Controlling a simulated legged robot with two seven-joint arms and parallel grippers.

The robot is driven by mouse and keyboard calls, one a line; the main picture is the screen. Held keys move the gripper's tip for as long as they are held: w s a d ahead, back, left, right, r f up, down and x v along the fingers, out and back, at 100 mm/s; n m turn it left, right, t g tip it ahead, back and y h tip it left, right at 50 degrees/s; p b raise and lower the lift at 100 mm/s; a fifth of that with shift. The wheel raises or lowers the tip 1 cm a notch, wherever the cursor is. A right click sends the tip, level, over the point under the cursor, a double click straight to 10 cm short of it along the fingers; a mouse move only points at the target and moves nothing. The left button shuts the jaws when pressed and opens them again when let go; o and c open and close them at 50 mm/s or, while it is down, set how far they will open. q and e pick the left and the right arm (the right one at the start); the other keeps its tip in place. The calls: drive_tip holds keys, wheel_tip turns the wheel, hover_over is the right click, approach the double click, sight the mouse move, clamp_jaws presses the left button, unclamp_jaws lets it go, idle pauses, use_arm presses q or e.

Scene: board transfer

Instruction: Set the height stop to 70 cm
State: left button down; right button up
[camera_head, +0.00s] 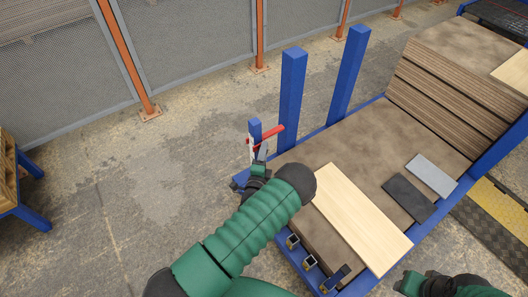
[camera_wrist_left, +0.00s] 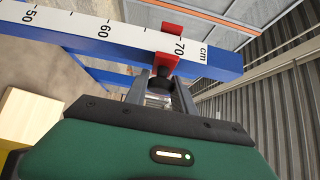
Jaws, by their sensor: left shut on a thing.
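The height scale (camera_wrist_left: 130,34) is a blue bar with a white face marked 50, 60 and 70 cm, seen close up in the left wrist view. The red height stop (camera_wrist_left: 165,64) wraps around the bar right beside the 70 mark, on its 60 side; the exact reading line is hard to tell. My left gripper (camera_wrist_left: 163,80) is shut on the stop's dark knob. In the head view the red stop (camera_head: 270,137) shows at the blue post, with my left gripper (camera_head: 262,158) just below it. My right gripper (camera_head: 412,283) is at the lower right edge, its jaws unclear.
A blue-framed platform (camera_head: 330,132) carries a stack of brown boards (camera_head: 445,95), a pale board (camera_head: 362,217) and dark (camera_head: 408,198) and grey (camera_head: 431,175) pieces. Two blue posts (camera_head: 291,100) stand at its far side. Mesh fencing (camera_head: 190,45) lies behind open floor.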

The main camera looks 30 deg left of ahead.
use_arm(q)
drive_tip(key=c, duration=1.1)
unclamp_jaws()
drive_tip(key=shift+r, duration=0.25)
drive_tip(key=shift+f, duration=0.1)
drive_tip(key=shift+s+d, duration=0.1)
drive_tip(key=shift+s, duration=0.05)
drive_tip(key=p+v, duration=0.1)
drive_tip(key=v, duration=1.5)
drive_tip(key=shift+s+d, duration=0.1)
drive_tip(key=shift+s, duration=0.15)
